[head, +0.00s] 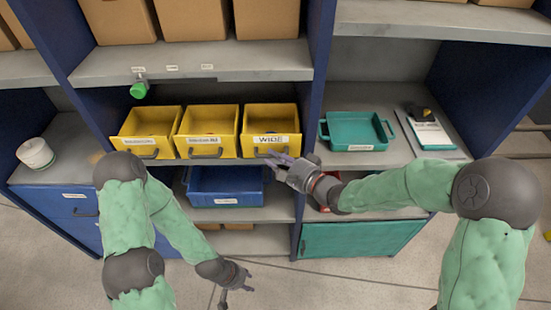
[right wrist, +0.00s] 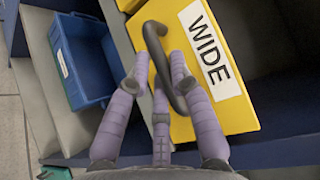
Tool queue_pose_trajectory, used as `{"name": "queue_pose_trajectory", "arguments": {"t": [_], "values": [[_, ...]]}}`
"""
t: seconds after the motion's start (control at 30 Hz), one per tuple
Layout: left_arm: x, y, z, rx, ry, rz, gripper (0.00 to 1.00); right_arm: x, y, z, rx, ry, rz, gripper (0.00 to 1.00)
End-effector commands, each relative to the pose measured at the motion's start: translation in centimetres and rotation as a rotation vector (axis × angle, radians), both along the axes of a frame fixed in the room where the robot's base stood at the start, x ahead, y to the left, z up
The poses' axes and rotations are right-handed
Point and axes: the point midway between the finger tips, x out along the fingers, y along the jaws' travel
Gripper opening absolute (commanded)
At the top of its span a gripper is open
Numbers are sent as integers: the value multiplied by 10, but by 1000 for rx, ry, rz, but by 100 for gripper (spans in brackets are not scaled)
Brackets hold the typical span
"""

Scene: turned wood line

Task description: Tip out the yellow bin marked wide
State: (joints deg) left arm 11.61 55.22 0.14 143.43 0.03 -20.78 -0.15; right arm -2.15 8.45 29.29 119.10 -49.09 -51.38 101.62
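The yellow bin marked WIDE (head: 272,113) is the rightmost of three yellow bins on the middle shelf. Its white label and dark bow handle (right wrist: 158,52) show large in the right wrist view, on the yellow front (right wrist: 243,113). It sits in line with its neighbours; I see no contents clearly. My right gripper (head: 272,158) is at its front, and in the wrist view its purple fingers (right wrist: 160,68) straddle the handle. Whether they press on it I cannot tell. My left gripper (head: 238,288) is low over the floor, fingers apart and empty.
Two more yellow bins (head: 150,122) (head: 207,120) stand to the left. A blue bin (head: 226,181) sits on the shelf below. A teal tray (head: 356,131) is to the right past a blue divider (head: 316,80). Cardboard boxes (head: 190,18) fill the upper shelf. The floor in front is clear.

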Motion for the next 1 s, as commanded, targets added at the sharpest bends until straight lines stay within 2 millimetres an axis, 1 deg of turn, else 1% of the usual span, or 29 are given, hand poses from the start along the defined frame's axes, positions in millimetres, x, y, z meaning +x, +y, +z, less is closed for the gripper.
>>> {"name": "queue_pose_trajectory", "arguments": {"t": [0.17,0.27,0.6,0.73,0.87,1.0], "values": [[0,0,0,0,0,0,40,0,0,0,2,1,-1,0],[0,0,-4,0,0,0,40,0,0,-2,3,-10,-1,0],[0,0,-42,0,0,0,40,-7,0,-15,3,-173,1,0],[0,0,-52,0,0,0,40,-10,0,-18,2,-226,1,0],[0,0,-57,0,0,0,40,-12,0,-21,2,-257,0,0],[0,0,-54,0,0,0,40,-15,0,-25,1,-256,-1,0]]}}
